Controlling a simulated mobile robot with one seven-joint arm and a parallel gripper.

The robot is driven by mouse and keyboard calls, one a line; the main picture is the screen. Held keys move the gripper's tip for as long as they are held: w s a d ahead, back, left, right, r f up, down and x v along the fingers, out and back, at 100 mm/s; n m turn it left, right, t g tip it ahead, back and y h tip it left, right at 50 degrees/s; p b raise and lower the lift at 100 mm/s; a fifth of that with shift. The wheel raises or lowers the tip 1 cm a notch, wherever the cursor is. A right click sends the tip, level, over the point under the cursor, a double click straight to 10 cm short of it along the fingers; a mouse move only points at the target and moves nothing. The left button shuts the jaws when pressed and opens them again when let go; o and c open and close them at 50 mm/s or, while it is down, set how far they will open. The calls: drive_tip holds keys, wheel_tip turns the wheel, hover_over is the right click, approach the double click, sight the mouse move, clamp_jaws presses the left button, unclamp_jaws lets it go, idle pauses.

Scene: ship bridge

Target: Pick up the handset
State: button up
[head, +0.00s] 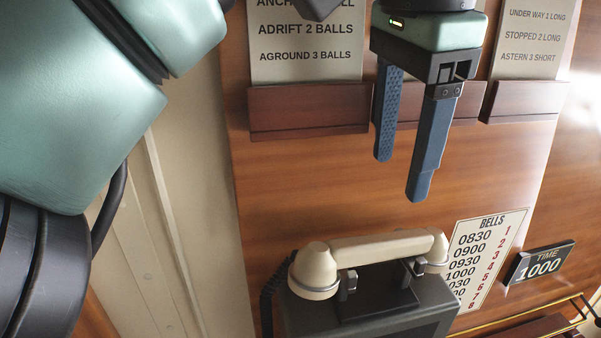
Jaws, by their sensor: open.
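The cream handset (382,248) rests across the cradle on top of a dark grey telephone box (375,313) at the lower middle of the head view. Its left end piece is large and rounded, and its right end sits partly behind the cradle prong. My gripper (400,178) hangs above the handset with its two blue fingers pointing down. The fingers are apart with nothing between them. A clear gap shows in the picture between the fingertips and the handset.
A wood panel stands behind, with sign cards in wooden holders (310,112) near my gripper. A bells card (487,258) and a time plate (540,262) are right of the handset. A dark coiled cord (268,290) hangs at its left. A brass rail (530,316) runs at lower right.

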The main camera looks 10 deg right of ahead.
sight(379, 239)
wheel_tip(379, 239, down, 6)
drive_tip(key=shift+d+f+p, duration=0.1)
drive_tip(key=shift+p, duration=0.75)
drive_tip(key=shift+f, duration=0.45)
drive_tip(key=shift+s+f+p, duration=0.15)
drive_tip(key=shift+f+p, duration=0.15)
drive_tip(key=shift+p, duration=0.25)
drive_tip(key=f, duration=0.1)
drive_tip(key=f+p, duration=0.2)
drive_tip(key=shift+w+a+f, duration=0.2)
drive_tip(key=shift+w+a, duration=0.1)
drive_tip(key=shift+a, duration=0.05)
drive_tip(key=shift+d+f, duration=0.1)
drive_tip(key=shift+f, duration=0.55)
clamp_jaws()
drive_tip(key=shift+w+r, duration=0.1)
